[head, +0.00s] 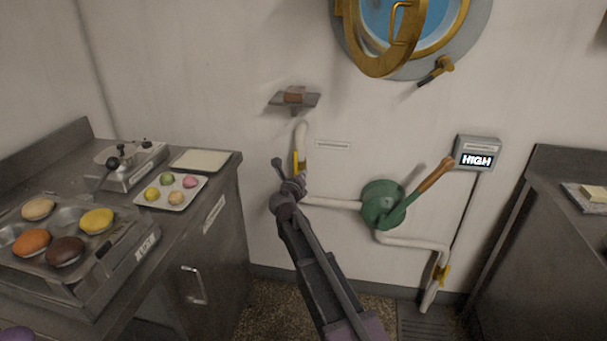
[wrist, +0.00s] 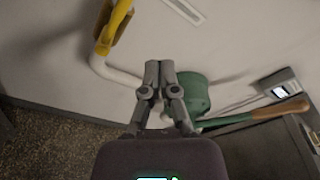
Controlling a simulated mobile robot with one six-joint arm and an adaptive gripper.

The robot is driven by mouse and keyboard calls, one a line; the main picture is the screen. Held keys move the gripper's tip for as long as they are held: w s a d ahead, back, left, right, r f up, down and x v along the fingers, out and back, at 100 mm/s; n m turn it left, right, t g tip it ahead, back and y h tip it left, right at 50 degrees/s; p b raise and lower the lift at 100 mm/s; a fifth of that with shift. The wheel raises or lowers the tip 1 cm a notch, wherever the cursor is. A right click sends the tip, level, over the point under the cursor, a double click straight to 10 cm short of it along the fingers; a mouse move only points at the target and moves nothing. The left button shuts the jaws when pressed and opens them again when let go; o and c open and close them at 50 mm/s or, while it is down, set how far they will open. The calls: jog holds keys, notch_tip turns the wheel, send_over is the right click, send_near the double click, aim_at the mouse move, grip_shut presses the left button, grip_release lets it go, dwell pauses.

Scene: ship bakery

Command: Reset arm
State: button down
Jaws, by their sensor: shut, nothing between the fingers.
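My arm reaches up from the bottom middle of the head view, toward the wall pipes. My gripper (head: 280,168) is at its far end, just left of the yellow valve handle (head: 297,163) in the picture. In the wrist view my gripper (wrist: 159,68) has its two grey fingers together with nothing between them. The yellow handle (wrist: 113,25) shows at upper left there, apart from the fingers. The green pump (wrist: 192,95) shows behind and right of the fingers. I cannot tell the exact gap to the wall.
The green pump (head: 378,203) has a wooden-handled lever (head: 432,178) slanting up right. A display box (head: 477,153) reads HIGH. A steel counter (head: 222,180) with trays of baked goods stands left, another counter (head: 560,168) right. A small wall shelf (head: 277,100) sits above the valve.

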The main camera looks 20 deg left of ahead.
jog(key=shift+d, duration=0.1)
jog(key=s+d+f+m+g+h, duration=0.2)
jog(key=s+d+f+m+g, duration=0.15)
jog(key=d+m, duration=0.55)
jog(key=s+d+f+m+g+h, duration=0.15)
jog(key=d+f+m, duration=0.25)
jog(key=d+m, duration=0.5)
jog(key=s+d+f+m+g+h, duration=0.2)
jog(key=s+d+f+m+g, duration=0.3)
jog(key=d, duration=0.8)
jog(key=s+d+f+m+g+y, duration=0.25)
jog(key=s+d+m, duration=0.35)
jog(key=s+m, duration=0.35)
jog(key=s+d+f+m+g+y, duration=0.25)
jog(key=s+d+m+g, duration=0.2)
jog(key=s+m, duration=0.55)
notch_tip(320, 180, up, 19)
jog(key=w+m+p, duration=0.1)
jog(key=p, duration=1.7)
jog(key=shift+w+d, duration=0.3)
jog(key=shift+w, duration=0.05)
